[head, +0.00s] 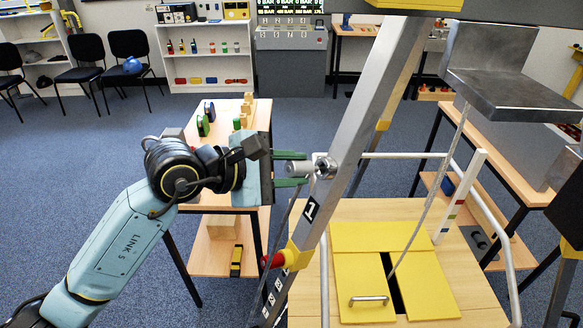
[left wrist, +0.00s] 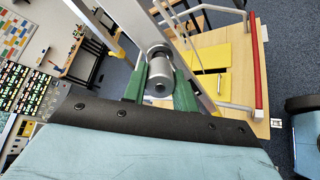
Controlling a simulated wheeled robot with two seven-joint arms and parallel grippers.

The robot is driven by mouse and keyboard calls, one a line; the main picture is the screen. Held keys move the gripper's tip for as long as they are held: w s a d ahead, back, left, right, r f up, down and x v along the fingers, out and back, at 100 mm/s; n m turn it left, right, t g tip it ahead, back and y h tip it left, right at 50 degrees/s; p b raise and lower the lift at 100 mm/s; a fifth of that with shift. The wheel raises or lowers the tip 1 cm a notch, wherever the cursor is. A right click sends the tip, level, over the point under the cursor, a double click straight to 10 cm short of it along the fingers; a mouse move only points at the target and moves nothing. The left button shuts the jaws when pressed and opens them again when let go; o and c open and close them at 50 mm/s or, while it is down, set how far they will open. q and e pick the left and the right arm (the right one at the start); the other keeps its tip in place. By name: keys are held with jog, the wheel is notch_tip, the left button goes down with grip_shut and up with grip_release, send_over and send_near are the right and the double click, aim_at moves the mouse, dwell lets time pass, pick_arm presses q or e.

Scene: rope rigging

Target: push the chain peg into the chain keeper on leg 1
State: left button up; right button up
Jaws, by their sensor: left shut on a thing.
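Leg 1 (head: 345,135) is a slanted grey metal leg with a black "1" label. The chain keeper (head: 325,168) is a short silver cylinder on its side. My left gripper (head: 291,170) has green fingers and is shut on the chain peg (head: 296,168), a grey cylinder lying level and pointing at the keeper. In the left wrist view the peg (left wrist: 159,82) sits between both fingers, lined up closely with the keeper (left wrist: 157,51) behind it. The peg's far end is at or very near the keeper; I cannot tell whether it is inside. My right gripper is out of view.
A red knob (head: 272,261) with a yellow collar sticks out lower on the leg. Yellow panels (head: 355,280) with a handle lie on the wooden table (head: 460,260) at right. A rope (head: 430,200) hangs over them. A wooden bench (head: 190,225) stands behind my left arm.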

pick_arm(q)
jog(key=shift+b+x, duration=0.55)
jog(key=shift+x, duration=0.7)
jog(key=o, duration=1.1)
jog(key=shift+c, duration=0.2)
jog(key=b+v, duration=0.1)
jog(key=v, duration=1.2)
jog(key=shift+a+r+b, duration=0.15)
jog(key=shift+b, duration=0.25)
